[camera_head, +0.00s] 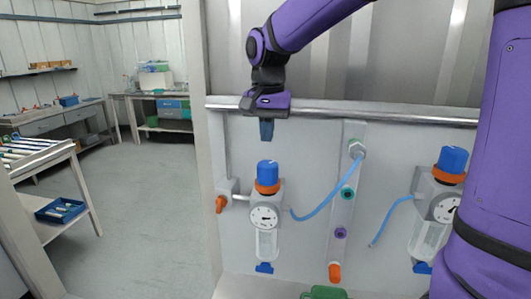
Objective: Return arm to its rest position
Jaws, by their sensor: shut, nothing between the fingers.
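My purple arm (310,22) reaches in from the upper right of the head view, and its wrist hangs downward. My gripper (266,130) points down with its fingers shut and nothing between them. It shows in front of the panel, just below the level of the silver rail (350,113). A blue-capped vessel (266,172) with an orange ring and a round gauge (264,216) is below the gripper in the picture. A gap shows between the fingertips and the blue cap.
A second blue-capped vessel (452,160) is at the right, partly behind my purple column. A blue hose (330,200) runs to a fitting on the central strip. An orange valve handle (222,203) is left of the first vessel. Open floor (150,200) lies left.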

